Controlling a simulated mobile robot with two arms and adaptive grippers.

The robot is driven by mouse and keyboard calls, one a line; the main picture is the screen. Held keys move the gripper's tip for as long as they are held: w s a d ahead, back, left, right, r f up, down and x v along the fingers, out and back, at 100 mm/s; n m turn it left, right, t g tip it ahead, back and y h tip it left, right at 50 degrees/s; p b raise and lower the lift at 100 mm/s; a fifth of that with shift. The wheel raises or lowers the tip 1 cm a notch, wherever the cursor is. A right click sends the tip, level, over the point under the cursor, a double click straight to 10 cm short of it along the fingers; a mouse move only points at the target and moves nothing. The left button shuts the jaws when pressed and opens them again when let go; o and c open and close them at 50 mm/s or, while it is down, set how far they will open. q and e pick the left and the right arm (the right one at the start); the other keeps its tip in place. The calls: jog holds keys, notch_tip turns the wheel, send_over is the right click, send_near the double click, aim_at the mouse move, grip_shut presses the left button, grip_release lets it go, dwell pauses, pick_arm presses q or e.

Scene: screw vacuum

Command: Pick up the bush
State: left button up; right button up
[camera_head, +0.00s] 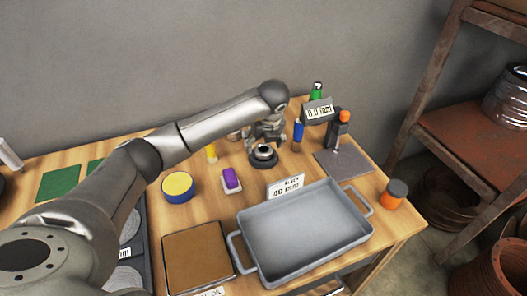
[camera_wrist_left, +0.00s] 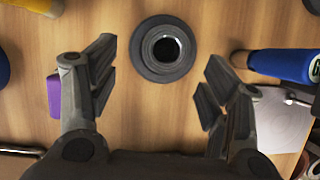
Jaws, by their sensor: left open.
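The bush is a round, dark grey flanged ring with a hole in its middle (camera_head: 263,156). It lies on the wooden table in the head view, just below my left gripper (camera_head: 266,139). In the left wrist view the bush (camera_wrist_left: 140,62) is at the upper middle, flat on the wood. My left gripper (camera_wrist_left: 160,72) is open and empty, with its fingers spread to the left and right of the bush's line and apart from it. The bush sits slightly beyond the fingers in that view. My right gripper is in neither view.
A blue cylinder (camera_head: 298,131) and a grey gauge stand (camera_head: 342,162) are right of the bush. A purple block (camera_head: 230,178) and a yellow-topped blue tin (camera_head: 178,187) are left. A grey tray (camera_head: 304,232) fills the front; bare wood surrounds the bush.

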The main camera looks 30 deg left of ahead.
aim_at(264, 146)
pick_arm(q)
jog(key=shift+w+f, duration=0.15)
jog(key=shift+f, duration=0.2)
jog(key=x, duration=0.2)
jog(key=p+x, duration=0.1)
jog(key=x, duration=0.1)
jog(key=shift+w+d, duration=0.1)
jog(key=shift+w, duration=0.2)
jog(key=shift+w+f, duration=0.15)
jog(key=shift+f, duration=0.2)
jog(key=shift+c, duration=1.2)
jog(key=c, duration=1.2)
jog(key=shift+r, duration=0.1)
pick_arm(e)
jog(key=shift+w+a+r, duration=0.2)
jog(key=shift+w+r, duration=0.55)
